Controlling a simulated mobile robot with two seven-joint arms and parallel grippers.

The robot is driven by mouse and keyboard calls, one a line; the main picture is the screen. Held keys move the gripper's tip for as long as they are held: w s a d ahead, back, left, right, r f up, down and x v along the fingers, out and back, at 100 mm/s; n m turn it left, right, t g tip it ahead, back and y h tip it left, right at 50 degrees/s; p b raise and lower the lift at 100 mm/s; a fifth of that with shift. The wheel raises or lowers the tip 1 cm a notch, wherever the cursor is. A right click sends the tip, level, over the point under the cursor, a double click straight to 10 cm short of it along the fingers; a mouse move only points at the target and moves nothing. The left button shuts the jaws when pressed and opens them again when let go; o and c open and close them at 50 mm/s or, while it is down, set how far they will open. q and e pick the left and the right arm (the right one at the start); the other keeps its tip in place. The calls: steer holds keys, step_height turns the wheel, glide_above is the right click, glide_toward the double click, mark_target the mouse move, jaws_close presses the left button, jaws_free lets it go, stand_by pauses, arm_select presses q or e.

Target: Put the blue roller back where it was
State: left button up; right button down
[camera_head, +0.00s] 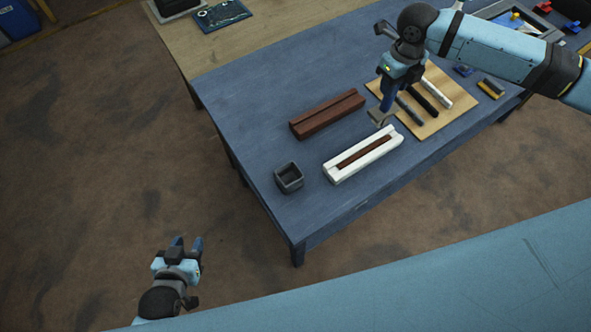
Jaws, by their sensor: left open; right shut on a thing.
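My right gripper (388,95) points down over the blue table, at the near left edge of the tan wooden board (437,80). It is shut on a small tool, taken to be the blue roller (378,117), whose grey-beige end sticks out below the fingers. The fingers are blue too, so the rest of the roller is hard to make out. The tool's end is just beyond the white frame (362,155); I cannot tell if it touches anything. My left gripper (187,243) is open and empty over the floor, left of the table.
Several bars, black (423,97), white (436,93) and grey, lie on the board. A grooved brown block (327,114) and a dark grey square cup (289,178) stand on the table (255,100). A yellow-and-black item (491,88) lies right of the board. The table's left part is clear.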

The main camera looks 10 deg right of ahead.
steer(key=s+a+r+b, duration=0.1)
steer(key=s+a+r, duration=0.15)
steer(key=a, duration=0.65)
steer(key=s+a+r, duration=0.2)
steer(key=a+r, duration=0.1)
steer(key=a, duration=0.6)
steer(key=s+a+r+b, duration=0.1)
steer(key=s+a+r, duration=0.15)
steer(key=a, duration=0.65)
arm_select(q)
steer(key=a+f+p, duration=0.1)
steer(key=p, duration=0.1)
steer(key=shift+n+p, duration=0.3)
steer(key=shift+p, duration=0.05)
arm_select(e)
step_height(320, 180, down, 19)
steer(key=shift+w+d, duration=0.15)
steer(key=shift+w, duration=0.3)
steer(key=shift+f, duration=0.15)
steer(key=c, duration=1)
jaws_free()
arm_select(q)
steer(key=shift+r, duration=0.2)
arm_select(e)
steer(key=shift+o, duration=0.9)
